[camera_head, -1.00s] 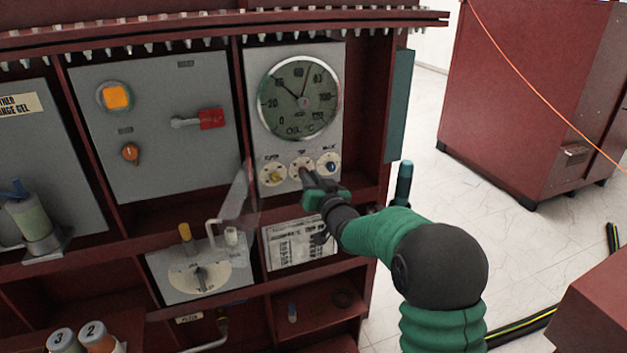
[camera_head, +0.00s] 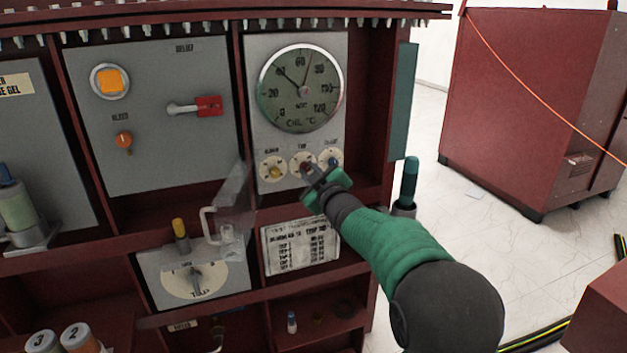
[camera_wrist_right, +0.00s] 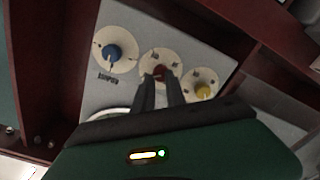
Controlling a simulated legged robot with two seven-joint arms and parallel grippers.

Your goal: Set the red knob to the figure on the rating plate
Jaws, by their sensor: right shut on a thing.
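The red knob (camera_wrist_right: 160,72) is the middle one of three small knobs below the round oil gauge (camera_head: 300,88). My right gripper (camera_head: 307,169) is shut on the red knob, and its two fingers cover most of it in the head view. In the right wrist view the fingertips (camera_wrist_right: 161,82) sit on either side of the knob. The figures on the red knob's white dial are too small to read. The rating plate (camera_head: 300,245) is a white printed sheet below the knobs; its lines are too blurred to read. My left gripper is not in view.
A yellow knob (camera_wrist_right: 203,90) and a blue knob (camera_wrist_right: 113,51) flank the red one closely. A clear flap (camera_head: 232,205) stands left of the knobs. A red cabinet (camera_head: 530,110) stands at right.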

